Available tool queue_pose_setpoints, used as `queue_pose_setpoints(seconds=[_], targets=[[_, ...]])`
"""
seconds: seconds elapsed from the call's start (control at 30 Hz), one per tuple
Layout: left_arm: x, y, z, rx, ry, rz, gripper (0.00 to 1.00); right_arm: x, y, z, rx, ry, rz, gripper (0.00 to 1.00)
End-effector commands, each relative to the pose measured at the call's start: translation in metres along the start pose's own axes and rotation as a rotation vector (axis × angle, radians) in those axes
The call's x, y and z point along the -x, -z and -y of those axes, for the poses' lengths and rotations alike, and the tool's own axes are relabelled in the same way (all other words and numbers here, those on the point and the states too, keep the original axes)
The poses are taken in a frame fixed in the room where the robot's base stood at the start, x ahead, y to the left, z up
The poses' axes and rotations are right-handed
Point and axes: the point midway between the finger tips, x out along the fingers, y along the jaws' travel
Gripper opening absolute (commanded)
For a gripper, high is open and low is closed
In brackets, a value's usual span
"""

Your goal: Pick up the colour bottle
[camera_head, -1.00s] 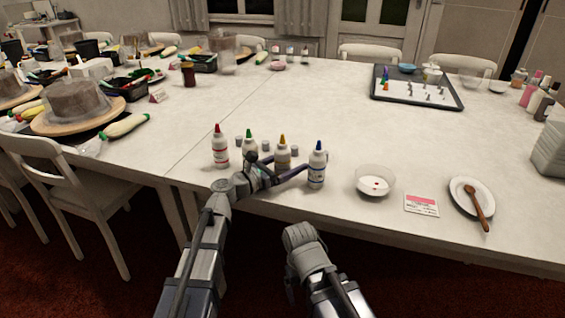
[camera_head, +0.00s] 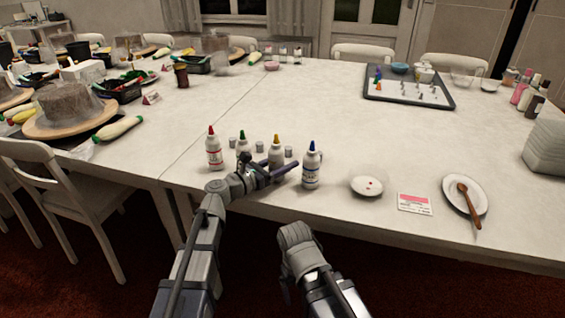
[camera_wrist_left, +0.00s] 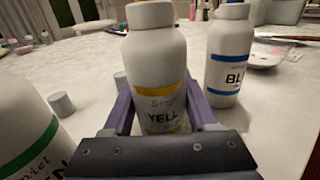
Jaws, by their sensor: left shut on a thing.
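Several white colour bottles stand in a row near the table's front edge: one with a red tip (camera_head: 214,153), one with a green tip (camera_head: 242,146), one with a yellow tip (camera_head: 276,154) and one with a blue tip (camera_head: 311,170). My left gripper (camera_head: 272,171) is shut on the yellow bottle, low on its body. In the left wrist view, the purple fingers flank the yellow bottle (camera_wrist_left: 157,70), which looks upright. The blue bottle (camera_wrist_left: 229,62) stands to its right and the green bottle (camera_wrist_left: 25,125) to its left. My right gripper's fingers do not show.
Small grey caps (camera_head: 289,152) lie near the bottles. A white dish (camera_head: 367,186), a label card (camera_head: 414,203) and a plate (camera_head: 452,195) with a wooden spoon (camera_head: 468,206) are to the right. The table's middle is clear.

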Motion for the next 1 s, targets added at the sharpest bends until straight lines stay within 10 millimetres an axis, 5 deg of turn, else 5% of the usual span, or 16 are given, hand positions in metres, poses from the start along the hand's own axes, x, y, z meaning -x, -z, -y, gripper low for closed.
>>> queue_pose_setpoints(seconds=[0.6, 0.83, 0.87, 1.0], targets=[[0.000, -0.085, 0.000, 0.000, 0.000, 0.000, 0.29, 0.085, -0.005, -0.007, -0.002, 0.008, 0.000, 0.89], [0.000, -0.098, 0.000, 0.000, 0.000, 0.000, 0.29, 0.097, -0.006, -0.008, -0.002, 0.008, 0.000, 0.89], [0.000, -0.097, 0.000, 0.000, 0.000, 0.000, 0.55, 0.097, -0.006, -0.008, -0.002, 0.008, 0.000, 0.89], [0.000, -0.096, 0.000, 0.000, 0.000, 0.000, 0.39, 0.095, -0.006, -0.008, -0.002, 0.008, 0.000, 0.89]])
